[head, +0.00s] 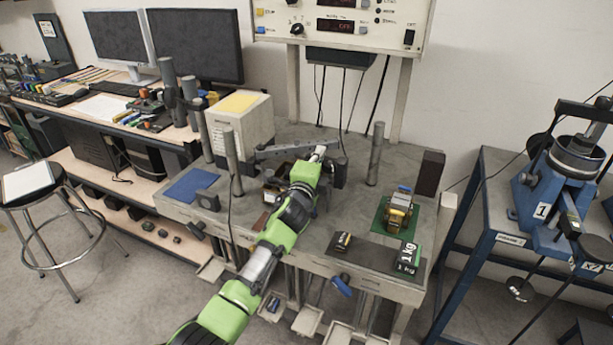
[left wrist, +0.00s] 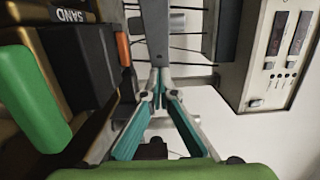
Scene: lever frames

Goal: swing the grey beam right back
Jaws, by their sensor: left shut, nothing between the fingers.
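The grey beam (head: 285,149) is a long bar lying level across the back of the grey bench, in front of the cream box. In the left wrist view the beam (left wrist: 167,30) runs up from the fingertips to the top edge. My left gripper (head: 320,152) is at the beam's right part, with the arm reaching in from the front. In the left wrist view its teal-lined fingers (left wrist: 159,74) meet at the tips, shut and empty, right by the beam. I cannot tell whether they touch it. My arm hides part of the beam's mount. My right gripper is not in view.
Grey posts (head: 376,153) stand on the bench on both sides of the beam. A cream box (head: 240,122) stands behind left, and a control panel (head: 345,22) hangs above. Weights (head: 408,257) lie on a dark mat at front right. Cables hang behind.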

